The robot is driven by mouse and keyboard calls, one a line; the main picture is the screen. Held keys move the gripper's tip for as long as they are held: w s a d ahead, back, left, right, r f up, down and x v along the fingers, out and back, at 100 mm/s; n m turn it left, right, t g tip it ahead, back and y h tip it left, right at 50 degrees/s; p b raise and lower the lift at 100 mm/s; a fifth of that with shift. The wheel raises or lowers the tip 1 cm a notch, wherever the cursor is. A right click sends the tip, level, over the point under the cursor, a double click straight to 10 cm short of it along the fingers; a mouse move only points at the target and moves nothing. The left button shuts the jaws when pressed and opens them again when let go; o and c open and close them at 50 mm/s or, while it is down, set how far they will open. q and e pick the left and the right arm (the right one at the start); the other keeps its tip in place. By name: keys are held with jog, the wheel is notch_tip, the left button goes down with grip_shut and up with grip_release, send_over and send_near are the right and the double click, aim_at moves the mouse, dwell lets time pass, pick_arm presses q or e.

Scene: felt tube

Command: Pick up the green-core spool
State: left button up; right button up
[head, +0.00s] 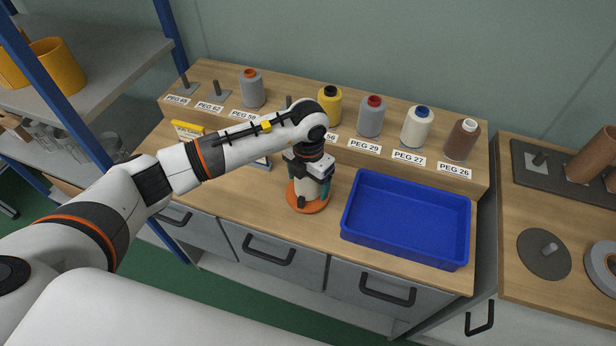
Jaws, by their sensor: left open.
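My left gripper (309,192) points down over a round orange disc (318,207) on the wooden bench top. Its jaws are open, with teal finger parts on either side. A pale body shows between the fingers above the disc; the gripper hides its top, so I cannot tell its core colour. No green core shows clearly on any spool. On the raised shelf stand a grey spool with an orange core (252,90), a yellow one with a dark core (329,106), a grey one with a red core (371,118), a white one with a blue core (416,128) and a brown one with a white core (462,141).
An empty blue tray (405,245) stands just right of the gripper. Labelled pegs line the shelf; the PEG 62 peg (217,90) is bare. A yellow sign (187,129) stands behind my arm. Another bench (560,285) with a grey disc (544,254) is at right.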

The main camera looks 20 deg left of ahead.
pick_arm(q)
jog(key=shift+c, duration=0.5)
jog(key=c, duration=1.1)
jog(key=shift+c, duration=0.2)
jog(key=shift+r, duration=0.15)
notch_tip(320, 180, up, 10)
jog(key=shift+f+b, duration=0.1)
jog(key=shift+b, duration=0.85)
